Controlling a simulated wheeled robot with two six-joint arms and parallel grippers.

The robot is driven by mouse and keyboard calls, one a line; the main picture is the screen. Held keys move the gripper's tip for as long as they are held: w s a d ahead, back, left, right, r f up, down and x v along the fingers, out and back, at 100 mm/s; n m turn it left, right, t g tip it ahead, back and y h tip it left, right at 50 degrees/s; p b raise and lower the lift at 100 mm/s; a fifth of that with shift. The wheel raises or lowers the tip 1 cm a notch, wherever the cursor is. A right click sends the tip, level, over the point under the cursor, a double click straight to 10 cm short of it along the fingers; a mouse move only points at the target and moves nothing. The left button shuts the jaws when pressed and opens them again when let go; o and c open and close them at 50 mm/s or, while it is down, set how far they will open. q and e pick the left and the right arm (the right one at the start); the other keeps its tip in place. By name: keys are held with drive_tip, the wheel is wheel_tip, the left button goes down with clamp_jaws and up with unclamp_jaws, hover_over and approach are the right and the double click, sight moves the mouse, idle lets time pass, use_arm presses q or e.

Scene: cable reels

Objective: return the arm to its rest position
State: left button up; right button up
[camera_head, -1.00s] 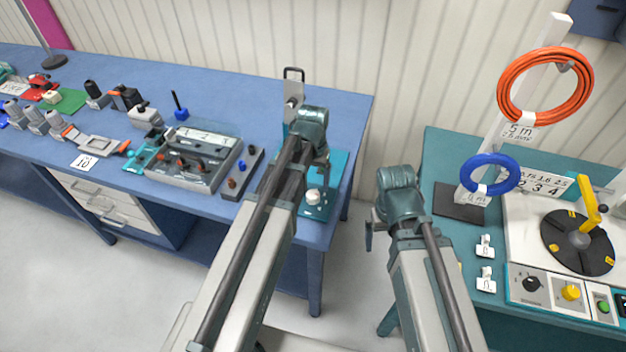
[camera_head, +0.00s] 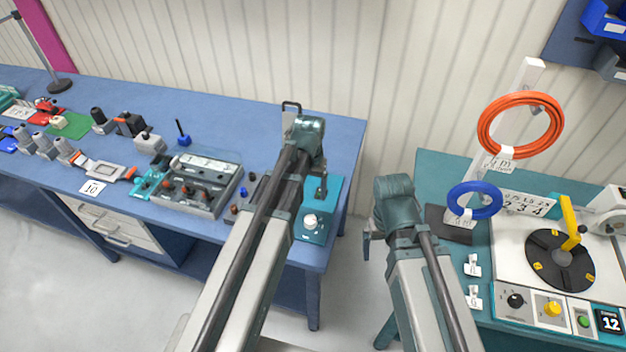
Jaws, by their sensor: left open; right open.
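My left arm reaches up the middle of the head view, its elbow-like teal joint in front of the blue bench's right end. My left gripper (camera_head: 321,188) is open and largely hidden by that arm, with a teal device (camera_head: 325,215) behind it. My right arm rises over the gap between the two tables. My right gripper (camera_head: 369,243) is open, with only a dark part showing left of the teal joint. I see nothing held in either gripper, though the fingertips are not clear.
The blue bench (camera_head: 235,105) carries several tools and a grey fixture (camera_head: 195,185). Floor shows between the tables.

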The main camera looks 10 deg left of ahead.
sight(311, 219)
use_arm(q)
wheel_tip(311, 219, down, 13)
drive_tip(key=b, duration=1.3)
drive_tip(key=shift+f, duration=0.1)
drive_tip(key=shift+r, duration=0.2)
wheel_tip(311, 219, up, 13)
drive_tip(key=p, duration=1.3)
wheel_tip(311, 219, down, 14)
drive_tip(key=b, duration=1.4)
drive_tip(key=n, duration=0.3)
drive_tip(key=shift+n, duration=2.1)
